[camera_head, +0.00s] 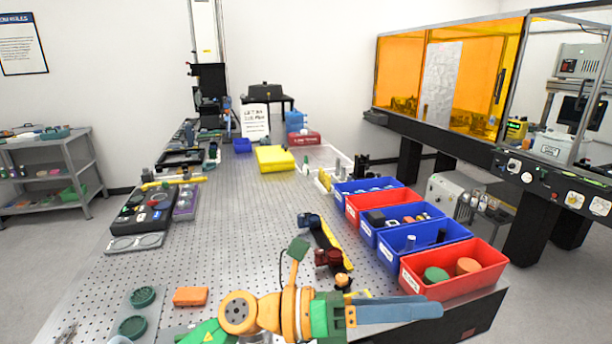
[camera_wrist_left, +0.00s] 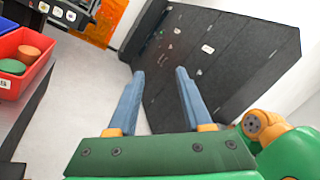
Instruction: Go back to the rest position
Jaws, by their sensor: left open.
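My left gripper (camera_head: 438,309) reaches in from the bottom of the head view, with its blue-grey fingers pointing right, in front of the red bin (camera_head: 462,283). In the left wrist view the two fingers (camera_wrist_left: 158,75) stand apart with nothing between them. The gripper is open and empty. In that view the fingers point toward the floor and a dark cabinet-like block (camera_wrist_left: 215,50). My right gripper is in neither view.
Red and blue bins line the right edge of the perforated table (camera_head: 250,215). An orange block (camera_head: 190,296) and green round parts (camera_head: 143,297) lie near its front left. An orange-windowed enclosure (camera_head: 400,75) stands at the right. The table's middle is mostly clear.

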